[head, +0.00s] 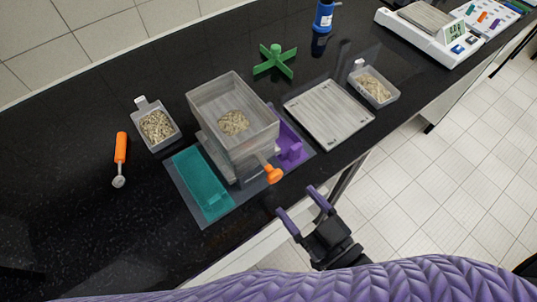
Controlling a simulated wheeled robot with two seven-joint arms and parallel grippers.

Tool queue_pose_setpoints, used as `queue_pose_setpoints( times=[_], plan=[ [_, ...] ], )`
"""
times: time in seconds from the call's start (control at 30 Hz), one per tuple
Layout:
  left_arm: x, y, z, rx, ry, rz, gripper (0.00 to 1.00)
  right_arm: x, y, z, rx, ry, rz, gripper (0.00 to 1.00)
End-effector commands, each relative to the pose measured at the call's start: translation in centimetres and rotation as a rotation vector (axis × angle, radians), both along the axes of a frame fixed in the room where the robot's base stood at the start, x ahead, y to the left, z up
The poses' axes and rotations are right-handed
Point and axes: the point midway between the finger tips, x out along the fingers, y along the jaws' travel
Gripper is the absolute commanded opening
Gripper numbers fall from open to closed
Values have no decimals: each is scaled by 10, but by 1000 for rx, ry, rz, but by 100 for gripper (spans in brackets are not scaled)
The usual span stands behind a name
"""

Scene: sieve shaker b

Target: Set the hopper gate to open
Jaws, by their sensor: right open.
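The hopper (205,104) is a clear grey box on a grey body, with grainy material (233,122) inside it. An orange knob (273,174) sticks out low on its front right side, likely the gate's handle. How far the gate stands open cannot be told. My right gripper (299,200) has purple fingertips and is open and empty. In the picture it is just below and right of the orange knob, apart from it, near the counter's front edge. My left gripper is not in view.
The hopper stands on a mat with a teal tray (196,174) and a purple part (291,146). Scoops of grain (157,127) (373,87) lie either side. An orange-handled tool (121,148), green cross (274,58), grey plate (329,112) and scale (436,32) also stand on the black counter.

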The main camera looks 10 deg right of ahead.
Motion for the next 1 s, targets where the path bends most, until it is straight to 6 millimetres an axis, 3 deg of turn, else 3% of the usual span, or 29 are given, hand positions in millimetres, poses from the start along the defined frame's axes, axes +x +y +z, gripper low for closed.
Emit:
queue_pose_setpoints(
  times=[0.4, 0.6, 0.83, 1.0],
  plan=[
    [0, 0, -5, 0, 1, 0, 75, 70, 38, -2, 0, -1, -1, 80],
    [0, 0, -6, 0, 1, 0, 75, 84, 46, -2, -1, 2, 0, 80],
    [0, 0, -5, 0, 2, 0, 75, 84, 46, -2, -1, 3, 0, 80],
    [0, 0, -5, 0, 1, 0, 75, 84, 46, -2, -1, 3, -1, 46]
  ],
)
